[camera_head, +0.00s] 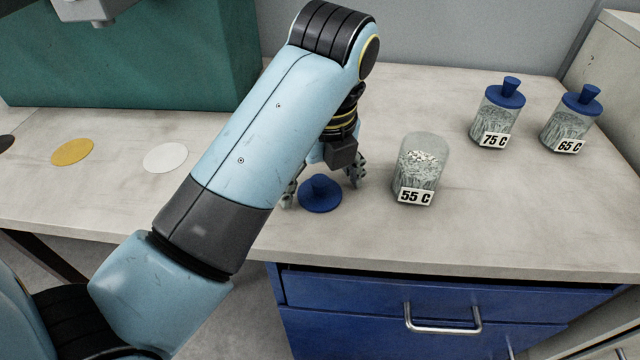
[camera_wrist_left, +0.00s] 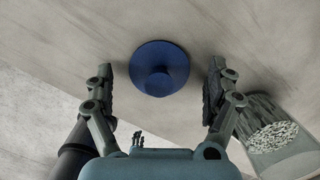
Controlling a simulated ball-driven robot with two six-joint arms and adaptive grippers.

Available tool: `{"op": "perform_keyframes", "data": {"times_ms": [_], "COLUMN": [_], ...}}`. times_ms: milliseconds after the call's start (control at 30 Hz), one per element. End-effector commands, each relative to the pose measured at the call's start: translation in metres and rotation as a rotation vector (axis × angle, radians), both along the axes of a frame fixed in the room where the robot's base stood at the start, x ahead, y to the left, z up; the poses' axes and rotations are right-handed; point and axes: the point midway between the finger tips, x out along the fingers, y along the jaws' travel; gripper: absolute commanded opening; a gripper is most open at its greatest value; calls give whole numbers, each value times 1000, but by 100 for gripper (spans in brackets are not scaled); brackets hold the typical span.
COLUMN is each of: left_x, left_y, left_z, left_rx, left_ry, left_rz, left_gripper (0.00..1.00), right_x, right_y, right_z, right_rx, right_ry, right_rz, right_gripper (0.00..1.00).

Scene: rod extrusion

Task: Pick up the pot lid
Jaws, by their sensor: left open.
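The blue pot lid (camera_head: 320,194), a disc with a knob on top, lies on the table in the head view, to the left of the open jar marked 55 C (camera_head: 421,170). My left gripper (camera_head: 324,184) is open above the lid, with a finger on either side of it. In the left wrist view the lid (camera_wrist_left: 159,68) lies between and ahead of the two open fingertips (camera_wrist_left: 160,82), apart from both. The jar (camera_wrist_left: 275,135) shows at the right there, beside the right finger. My right gripper is not in view.
Two jars with blue lids, marked 75 C (camera_head: 497,115) and 65 C (camera_head: 570,118), stand at the back right. White (camera_head: 165,158) and yellow (camera_head: 72,152) discs lie at the left. A green box (camera_head: 130,60) stands behind. Blue drawers (camera_head: 420,310) are below the table's front edge.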

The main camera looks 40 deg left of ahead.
Motion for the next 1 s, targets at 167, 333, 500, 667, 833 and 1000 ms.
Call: {"op": "perform_keyframes", "data": {"times_ms": [167,333,500,667,833,1000], "left_x": [0,0,0,0,0,0], "left_y": [0,0,0,0,0,0], "left_z": [1,1,1,1,0,3], "left_rx": [0,0,0,0,0,0], "left_ry": [0,0,0,0,0,1], "left_rz": [0,0,0,0,0,0], "left_gripper": [87,65,43,38,38,38], "right_x": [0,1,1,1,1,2], "right_y": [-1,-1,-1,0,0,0], "right_z": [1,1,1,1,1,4], "right_rx": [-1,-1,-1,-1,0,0], "right_ry": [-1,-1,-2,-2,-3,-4], "right_rz": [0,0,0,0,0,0], "right_gripper": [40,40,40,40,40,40]}}
